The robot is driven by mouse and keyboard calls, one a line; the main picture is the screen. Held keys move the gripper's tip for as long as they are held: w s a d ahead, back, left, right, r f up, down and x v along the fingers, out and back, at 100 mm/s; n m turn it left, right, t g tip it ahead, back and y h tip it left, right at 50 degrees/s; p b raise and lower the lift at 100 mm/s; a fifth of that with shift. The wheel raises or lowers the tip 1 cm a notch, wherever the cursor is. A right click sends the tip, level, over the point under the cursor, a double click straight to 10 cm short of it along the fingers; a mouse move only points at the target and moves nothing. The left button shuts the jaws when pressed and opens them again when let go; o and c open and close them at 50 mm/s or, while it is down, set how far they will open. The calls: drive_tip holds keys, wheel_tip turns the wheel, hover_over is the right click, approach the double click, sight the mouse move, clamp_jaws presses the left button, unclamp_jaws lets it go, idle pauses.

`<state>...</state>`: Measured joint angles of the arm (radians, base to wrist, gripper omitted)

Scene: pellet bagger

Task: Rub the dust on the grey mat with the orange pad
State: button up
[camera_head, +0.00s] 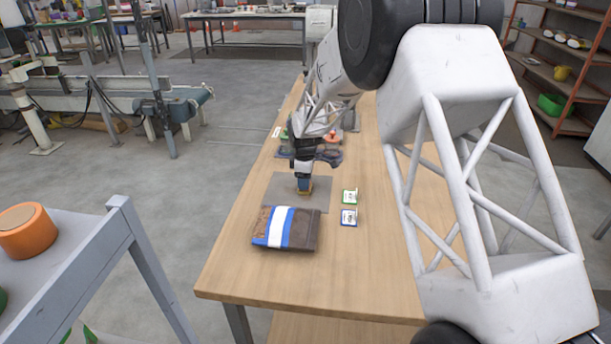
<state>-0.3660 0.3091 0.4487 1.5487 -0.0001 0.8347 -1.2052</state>
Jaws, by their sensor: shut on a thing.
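The grey mat (321,193) lies flat on the wooden table, partly hidden by my gripper and by a bag at its near edge. My gripper (303,178) points down over the middle of the mat. It is shut on a small block with a blue upper part and an orange-yellow underside, which looks like the orange pad (304,190). The pad is at or just above the mat; I cannot tell if it touches. The dust is too small to make out.
A brown bag with a blue and white band (283,228) lies in front of the mat. A green-edged card (349,196) and a blue-edged card (349,217) lie to the right. Dark items stand behind my gripper. The table's near end (300,290) is clear.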

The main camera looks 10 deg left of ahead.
drive_tip(key=shift+s, duration=3.1)
drive_tip(key=shift+s+r, duration=0.15)
drive_tip(key=shift+s, duration=0.1)
wheel_tip(320, 180, up, 8)
drive_tip(key=shift+w, duration=0.15)
drive_tip(key=w+a, duration=0.4)
drive_tip(key=w, duration=0.7)
drive_tip(key=shift+w, duration=0.1)
